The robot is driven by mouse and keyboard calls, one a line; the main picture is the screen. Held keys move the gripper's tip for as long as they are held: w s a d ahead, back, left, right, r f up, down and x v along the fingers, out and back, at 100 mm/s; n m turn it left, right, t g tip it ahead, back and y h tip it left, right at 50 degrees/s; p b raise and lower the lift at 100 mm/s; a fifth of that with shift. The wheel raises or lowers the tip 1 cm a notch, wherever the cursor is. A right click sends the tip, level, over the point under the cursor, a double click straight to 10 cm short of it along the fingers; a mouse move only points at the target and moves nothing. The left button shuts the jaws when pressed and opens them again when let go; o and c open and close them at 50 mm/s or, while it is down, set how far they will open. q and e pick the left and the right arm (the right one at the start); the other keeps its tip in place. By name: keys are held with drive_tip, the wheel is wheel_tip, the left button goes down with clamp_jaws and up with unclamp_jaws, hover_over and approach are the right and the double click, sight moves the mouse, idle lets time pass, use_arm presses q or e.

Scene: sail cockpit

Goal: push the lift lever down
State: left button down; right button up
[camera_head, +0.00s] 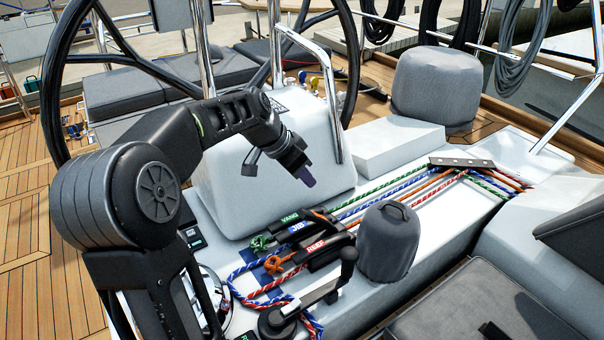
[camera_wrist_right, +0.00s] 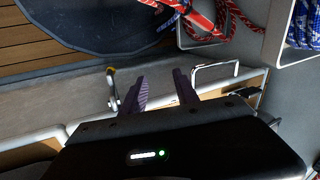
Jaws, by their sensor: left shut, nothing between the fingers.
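A bank of rope clutches (camera_head: 325,240) sits on the white cockpit console, with black levers and coloured labels. I can read green VANG, blue JIB and red REEF labels. No LIFT label is readable, so I cannot tell for certain which lever is the lift one; an orange rope (camera_head: 278,259) runs out between the blue and red ones. My left gripper (camera_head: 307,180) is shut and empty, pointing down above and behind the clutches, apart from them. My right gripper (camera_wrist_right: 159,90) shows only in the right wrist view, its dark fingers apart with nothing between them.
A winch with a black handle (camera_head: 318,296) stands just in front of the clutches. A grey-covered winch (camera_head: 389,243) is to their right. The white pedestal (camera_head: 240,190) and steering wheel (camera_head: 350,60) stand behind. Coiled red rope (camera_wrist_right: 205,20) shows in the right wrist view.

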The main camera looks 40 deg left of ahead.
use_arm(q)
drive_tip(key=p, duration=0.1)
hover_over(308, 212)
drive_tip(key=w, duration=0.3)
drive_tip(key=f, duration=0.6)
drive_tip(key=shift+s+d, duration=0.1)
drive_tip(key=shift+d, duration=0.2)
drive_tip(key=shift+s+a+f, duration=0.3)
drive_tip(key=shift+s+f, duration=0.5)
drive_tip(key=shift+s, duration=0.15)
drive_tip(key=shift+s+a+f, duration=0.1)
drive_tip(key=shift+s+f, duration=0.25)
drive_tip(key=shift+f, duration=0.1)
